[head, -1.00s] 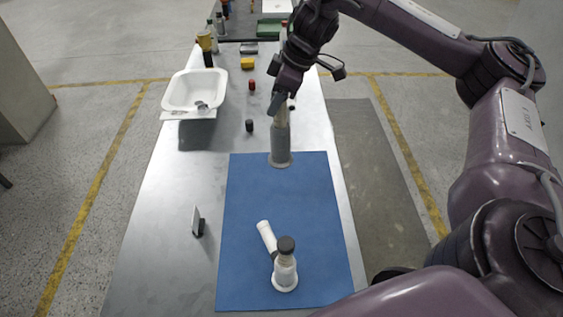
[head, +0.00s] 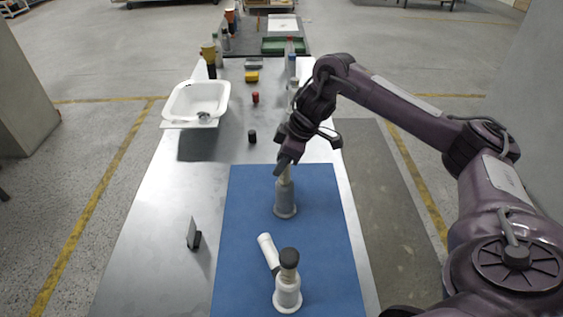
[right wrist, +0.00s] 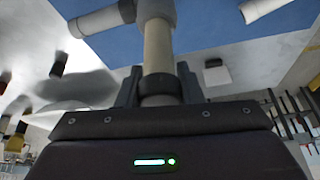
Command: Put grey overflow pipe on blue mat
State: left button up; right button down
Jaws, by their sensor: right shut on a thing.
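The grey overflow pipe (head: 285,197), with a pale flange at its lower end, is upright over the far part of the blue mat (head: 245,215). I cannot tell whether its flange touches the mat or hovers just above it. In the right wrist view the pipe (right wrist: 158,45) runs up from between the fingers (right wrist: 158,88). My left gripper is not in view.
A white fitting with a dark cap and angled branch (head: 287,288) stands on the mat's near part. A small dark stand (head: 193,236) is left of the mat. A white tub (head: 196,100), red item (head: 255,98), black cap (head: 252,137) and yellow block (head: 252,77) sit farther back.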

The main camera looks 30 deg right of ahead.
jog(key=c, duration=1)
grip_release()
jog(key=p+v, duration=0.4)
jog(key=v, duration=0.8)
